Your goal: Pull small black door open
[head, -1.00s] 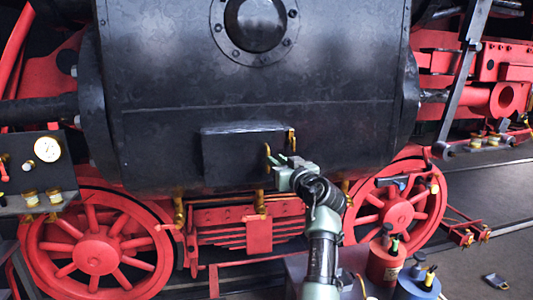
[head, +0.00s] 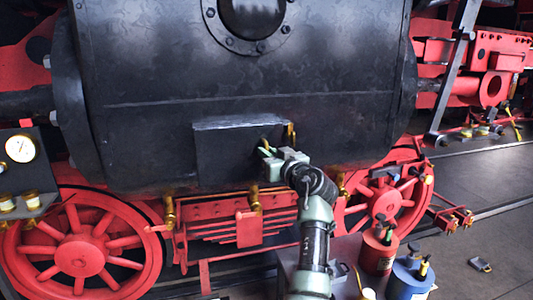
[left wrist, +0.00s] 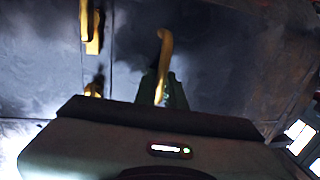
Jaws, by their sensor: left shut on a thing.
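The small black door (head: 225,158) is a rectangular plate low on the front of the big black cylinder casing (head: 240,80). It looks flush with the casing; I see no clear gap. A brass handle (head: 265,143) stands at its right side, and in the left wrist view the curved handle (left wrist: 164,42) rises between the fingers. My left gripper (head: 270,152) is shut on this handle, with its pale green body hiding the door's lower right corner. My right gripper is not in view.
A brass fitting (head: 291,134) sits just right of the handle. Red spoked wheels (head: 80,254) and brass cocks (head: 169,210) lie below the casing. A red can (head: 379,252) and a blue can (head: 409,280) stand right of my arm.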

